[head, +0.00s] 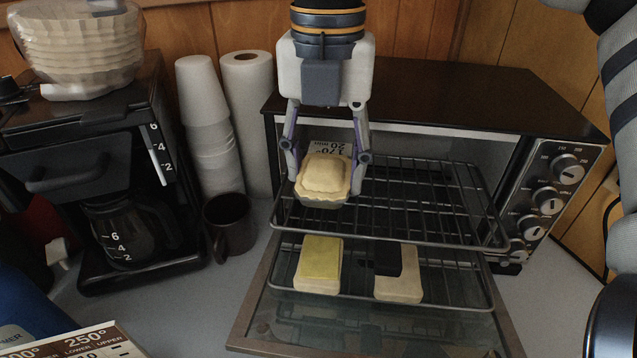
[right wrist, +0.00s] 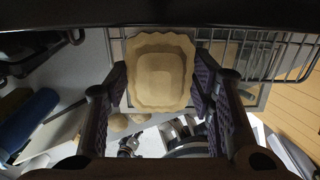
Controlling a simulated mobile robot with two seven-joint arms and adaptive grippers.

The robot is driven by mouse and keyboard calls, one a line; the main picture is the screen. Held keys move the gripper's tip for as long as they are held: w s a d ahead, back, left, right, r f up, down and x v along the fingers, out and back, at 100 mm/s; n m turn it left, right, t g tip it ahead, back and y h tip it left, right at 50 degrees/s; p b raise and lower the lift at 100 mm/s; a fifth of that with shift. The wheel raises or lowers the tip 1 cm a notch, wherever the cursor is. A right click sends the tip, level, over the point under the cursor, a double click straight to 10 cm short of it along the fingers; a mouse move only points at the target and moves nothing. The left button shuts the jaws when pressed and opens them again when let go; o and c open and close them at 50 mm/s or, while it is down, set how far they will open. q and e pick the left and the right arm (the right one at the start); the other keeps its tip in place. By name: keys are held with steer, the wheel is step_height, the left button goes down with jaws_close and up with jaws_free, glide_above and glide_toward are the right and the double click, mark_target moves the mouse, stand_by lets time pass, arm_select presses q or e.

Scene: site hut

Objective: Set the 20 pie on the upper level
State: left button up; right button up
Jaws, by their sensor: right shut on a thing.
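My right gripper (head: 326,176) comes down from the top in the head view, shut on a pale, crimped pie (head: 324,175) in a shallow dish. A card reading 170° and 20 min (head: 331,149) shows just behind the pie. In the right wrist view the pie (right wrist: 161,70) sits between the two dark fingers. The upper wire rack (head: 430,200) sticks out of the oven, and the pie overlaps its left end. I cannot tell whether the dish touches the rack. The rack's middle and right are bare. My left gripper is not in view.
The lower rack (head: 357,284) holds a yellow-topped block (head: 319,264) and a beige and black piece (head: 399,275). The oven (head: 430,97) has its glass door (head: 330,327) open below. A dark mug (head: 229,227), cups (head: 207,130), a paper roll (head: 249,120) and a coffee maker (head: 105,190) stand left.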

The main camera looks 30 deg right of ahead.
mark_target(326, 165)
step_height(326, 165, down, 3)
steer(key=shift+f, duration=0.1)
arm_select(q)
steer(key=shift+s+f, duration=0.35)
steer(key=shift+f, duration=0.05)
arm_select(e)
steer(key=o, duration=0.8)
steer(key=shift+c, duration=0.2)
steer(key=o, duration=0.4)
steer(key=shift+o, duration=0.2)
